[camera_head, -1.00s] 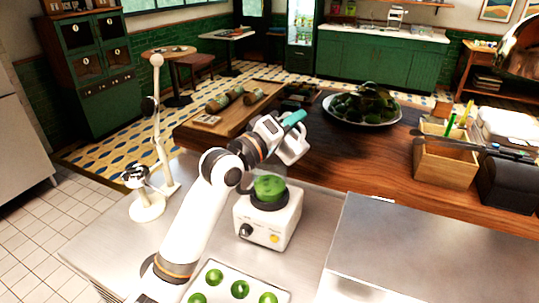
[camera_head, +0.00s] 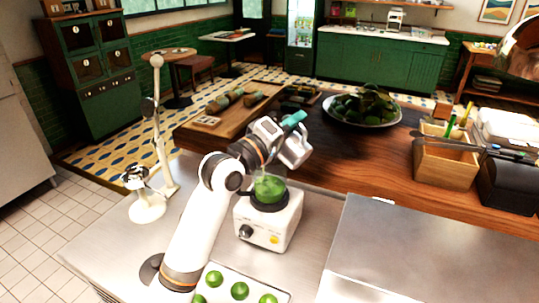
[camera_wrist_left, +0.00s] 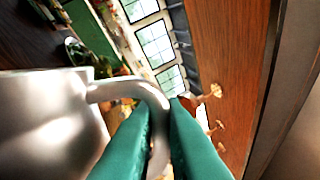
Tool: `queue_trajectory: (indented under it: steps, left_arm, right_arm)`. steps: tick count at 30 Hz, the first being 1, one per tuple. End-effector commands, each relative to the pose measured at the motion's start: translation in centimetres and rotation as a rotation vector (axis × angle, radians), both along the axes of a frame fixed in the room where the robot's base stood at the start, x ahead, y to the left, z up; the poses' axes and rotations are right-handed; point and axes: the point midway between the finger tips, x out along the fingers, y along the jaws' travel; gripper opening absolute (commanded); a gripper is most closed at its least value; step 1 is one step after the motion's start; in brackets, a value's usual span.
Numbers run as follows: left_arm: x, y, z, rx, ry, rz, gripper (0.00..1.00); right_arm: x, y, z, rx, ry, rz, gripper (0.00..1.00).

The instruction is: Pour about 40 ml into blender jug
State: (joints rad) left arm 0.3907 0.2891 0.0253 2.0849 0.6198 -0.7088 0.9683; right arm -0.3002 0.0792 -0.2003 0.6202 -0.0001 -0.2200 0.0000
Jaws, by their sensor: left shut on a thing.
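The blender (camera_head: 268,222) stands on the steel counter, with a white base and a clear jug (camera_head: 270,189) holding green contents. My left gripper (camera_head: 293,119) is above the blender jug, its teal fingers shut on the handle of a metal pitcher (camera_head: 296,151). In the left wrist view the pitcher (camera_wrist_left: 45,125) fills the left side, and its curved handle passes between the teal fingers (camera_wrist_left: 160,135). The pitcher is tilted above and slightly right of the blender jug. I cannot see its contents or any stream clearly. My right gripper is not in view.
A white tray (camera_head: 227,297) with several green fruits lies in front of the blender. A white jointed stand (camera_head: 148,208) is at left. A plate of dark leaves (camera_head: 362,123), a wooden board (camera_head: 222,112) and a wooden box (camera_head: 444,163) sit on the wooden counter behind.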

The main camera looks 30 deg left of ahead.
Motion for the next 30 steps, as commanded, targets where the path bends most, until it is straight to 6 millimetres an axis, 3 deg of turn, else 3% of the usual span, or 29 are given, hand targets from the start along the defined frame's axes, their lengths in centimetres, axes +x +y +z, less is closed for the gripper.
queue_trajectory:
  steps: [30]
  left_arm:
    - [-0.2, -1.1, 0.4, -0.046, 0.008, -0.001, 0.00]
  right_arm:
    - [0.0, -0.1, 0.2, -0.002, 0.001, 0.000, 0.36]
